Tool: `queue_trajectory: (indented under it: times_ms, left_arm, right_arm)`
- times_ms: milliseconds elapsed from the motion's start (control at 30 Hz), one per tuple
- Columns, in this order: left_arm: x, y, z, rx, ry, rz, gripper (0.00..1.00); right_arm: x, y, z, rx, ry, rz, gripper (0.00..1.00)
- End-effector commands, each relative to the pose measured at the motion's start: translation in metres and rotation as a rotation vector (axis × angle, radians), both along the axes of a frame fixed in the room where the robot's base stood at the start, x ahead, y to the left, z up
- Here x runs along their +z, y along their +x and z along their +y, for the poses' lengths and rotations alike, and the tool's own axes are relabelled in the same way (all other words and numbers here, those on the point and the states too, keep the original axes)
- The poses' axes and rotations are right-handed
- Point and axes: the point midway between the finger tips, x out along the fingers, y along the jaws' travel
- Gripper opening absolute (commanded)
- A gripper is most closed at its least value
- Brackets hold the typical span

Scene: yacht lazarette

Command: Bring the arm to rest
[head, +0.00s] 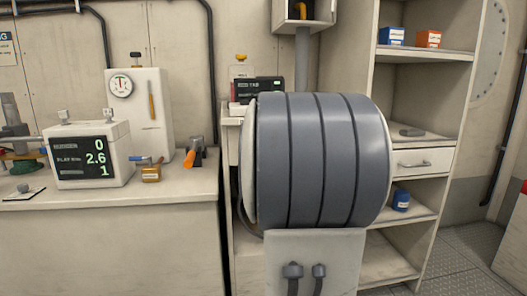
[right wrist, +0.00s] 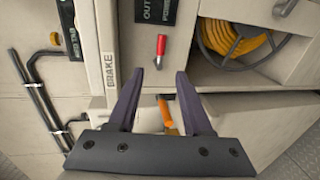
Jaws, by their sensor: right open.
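My right gripper (right wrist: 158,88) shows in the right wrist view, with its two dark fingers spread wide apart. Nothing is gripped between them. An orange-handled thing (right wrist: 166,115) shows in the gap behind the fingers, apart from them as far as I can see. A red-handled tool (right wrist: 160,50) is beyond the fingertips, on a pale surface. Neither gripper shows in the head view, and my left gripper is in no view.
A large grey ribbed cylinder (head: 320,160) hides part of the shelf unit (head: 425,52). A counter (head: 110,205) at left carries a display box (head: 90,155) and an orange-handled item (head: 192,156). In the right wrist view, a yellow coil (right wrist: 240,42) sits in a recess.

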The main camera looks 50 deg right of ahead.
Motion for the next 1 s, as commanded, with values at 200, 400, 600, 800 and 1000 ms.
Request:
queue_trajectory:
  times_ms: [200, 400, 600, 800, 1000]
  left_arm:
    - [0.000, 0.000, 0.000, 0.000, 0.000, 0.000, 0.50]
    - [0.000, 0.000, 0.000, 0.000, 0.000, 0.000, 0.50]
    - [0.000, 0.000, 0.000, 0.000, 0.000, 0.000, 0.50]
    - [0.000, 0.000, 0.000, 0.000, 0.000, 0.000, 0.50]
    - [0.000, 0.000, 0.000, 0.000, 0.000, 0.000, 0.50]
  right_arm:
    - [0.000, 0.000, 0.000, 0.000, 0.000, 0.000, 0.50]
    - [0.000, 0.001, 0.000, 0.000, 0.000, 0.000, 0.50]
    - [-0.015, 0.021, 0.035, 0.039, 0.099, -0.002, 0.50]
    - [-0.069, 0.057, 0.157, 0.124, 0.436, 0.048, 0.50]
    - [-0.129, 0.042, 0.298, 0.156, 0.765, 0.210, 0.50]
